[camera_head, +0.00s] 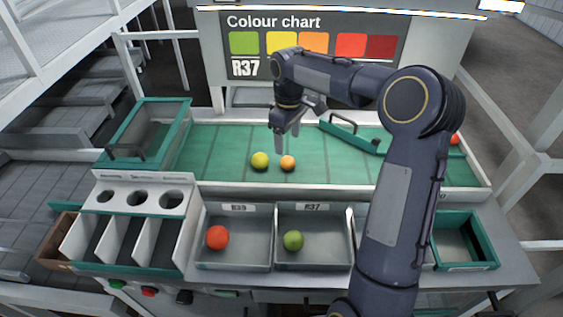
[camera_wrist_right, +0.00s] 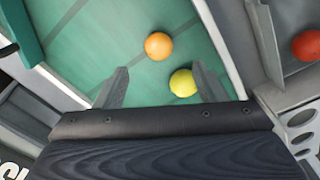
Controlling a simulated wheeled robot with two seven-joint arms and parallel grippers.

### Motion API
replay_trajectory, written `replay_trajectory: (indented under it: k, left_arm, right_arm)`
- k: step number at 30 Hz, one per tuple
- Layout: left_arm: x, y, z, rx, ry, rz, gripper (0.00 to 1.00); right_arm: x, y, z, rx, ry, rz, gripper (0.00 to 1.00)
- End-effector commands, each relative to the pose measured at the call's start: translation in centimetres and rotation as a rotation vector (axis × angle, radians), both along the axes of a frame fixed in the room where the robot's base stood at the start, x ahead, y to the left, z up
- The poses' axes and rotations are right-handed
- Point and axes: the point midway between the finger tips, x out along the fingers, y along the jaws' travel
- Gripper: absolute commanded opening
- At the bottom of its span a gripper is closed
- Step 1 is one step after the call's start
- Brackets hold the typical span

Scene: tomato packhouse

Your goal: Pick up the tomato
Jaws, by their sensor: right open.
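A yellow tomato (camera_head: 260,161) and an orange tomato (camera_head: 287,163) lie side by side on the green belt (camera_head: 225,148). My right gripper (camera_head: 287,142) is above the belt, just behind these two tomatoes in the head view. It is open and empty. In the right wrist view, the yellow tomato (camera_wrist_right: 183,83) appears between the open fingers (camera_wrist_right: 162,85), closer to the right one. The orange tomato (camera_wrist_right: 158,46) lies beyond the fingertips. A red tomato (camera_head: 217,237) is in the tray marked R39, and a green tomato (camera_head: 293,240) is in the tray marked R37. My left gripper is out of view.
The colour chart (camera_head: 310,45) at the back reads R37. A green diverter bar (camera_head: 350,137) crosses the belt, with another red tomato (camera_head: 455,138) partly hidden at the far right. A sizing panel with holes (camera_head: 120,206) stands at left, an open green-rimmed bin (camera_head: 465,215) at right.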

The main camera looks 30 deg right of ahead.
Motion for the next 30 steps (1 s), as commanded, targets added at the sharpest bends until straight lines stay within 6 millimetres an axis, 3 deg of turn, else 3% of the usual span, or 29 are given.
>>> replay_trajectory:
  k: [13, 21, 30]
  left_arm:
    - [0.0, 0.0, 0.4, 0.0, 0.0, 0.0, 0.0]
    - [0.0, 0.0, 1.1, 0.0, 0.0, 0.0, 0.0]
    - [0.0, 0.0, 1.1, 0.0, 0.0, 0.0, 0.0]
  right_arm:
    - [0.4, -0.3, -4.1, -0.001, 0.014, 0.008, 0.64]
    - [0.2, -0.5, -7.9, -0.001, 0.012, 0.008, 0.64]
    - [0.2, -0.5, -8.5, -0.002, 0.01, 0.009, 0.64]
